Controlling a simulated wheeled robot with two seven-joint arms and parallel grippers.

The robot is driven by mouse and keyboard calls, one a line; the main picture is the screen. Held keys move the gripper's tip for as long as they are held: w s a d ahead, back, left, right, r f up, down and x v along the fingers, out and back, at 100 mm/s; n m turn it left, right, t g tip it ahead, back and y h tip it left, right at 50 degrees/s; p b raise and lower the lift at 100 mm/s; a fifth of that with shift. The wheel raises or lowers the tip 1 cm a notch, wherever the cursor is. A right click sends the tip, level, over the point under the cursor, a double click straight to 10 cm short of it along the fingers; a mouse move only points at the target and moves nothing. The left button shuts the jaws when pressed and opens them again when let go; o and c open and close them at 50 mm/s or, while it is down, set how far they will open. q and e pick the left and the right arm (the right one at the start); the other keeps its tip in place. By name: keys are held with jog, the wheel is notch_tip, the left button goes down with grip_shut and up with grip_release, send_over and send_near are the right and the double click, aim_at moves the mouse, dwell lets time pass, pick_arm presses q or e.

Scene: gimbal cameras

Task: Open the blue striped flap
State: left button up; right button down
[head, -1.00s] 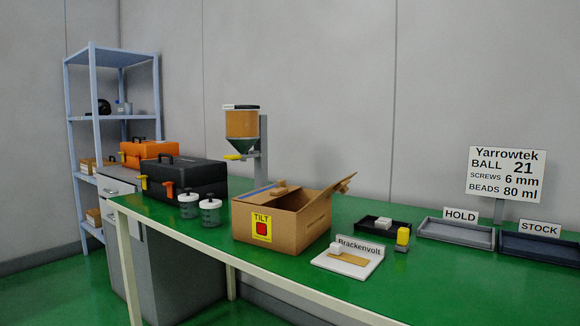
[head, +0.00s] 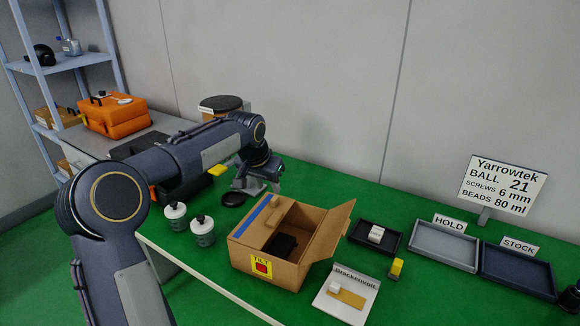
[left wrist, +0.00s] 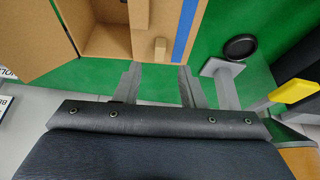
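The cardboard box (head: 262,249) stands on the green table, with a yellow TILT label on its front. Its blue striped flap (head: 254,217) lies flat over the left part of the opening and bears a small wooden block (left wrist: 160,48). The opposite flap (head: 330,229) stands raised and leans outward. A black object (head: 285,245) shows inside the box. My left gripper (head: 262,187) is behind the box, near its back left corner. In the left wrist view its fingers (left wrist: 160,76) are apart and empty, close to the flap's edge.
Two lidded jars (head: 203,230) stand left of the box. A hopper (head: 222,104) and a round black disc (head: 233,199) are behind it. A Brackenvolt board (head: 332,307), a yellow-topped block (head: 396,268) and trays (head: 440,247) are to the right.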

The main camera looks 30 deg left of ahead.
aim_at(274, 199)
pick_arm(q)
jog(key=x, duration=0.7)
jog(key=shift+w+f, duration=0.2)
jog(key=shift+w, duration=0.3)
grip_shut()
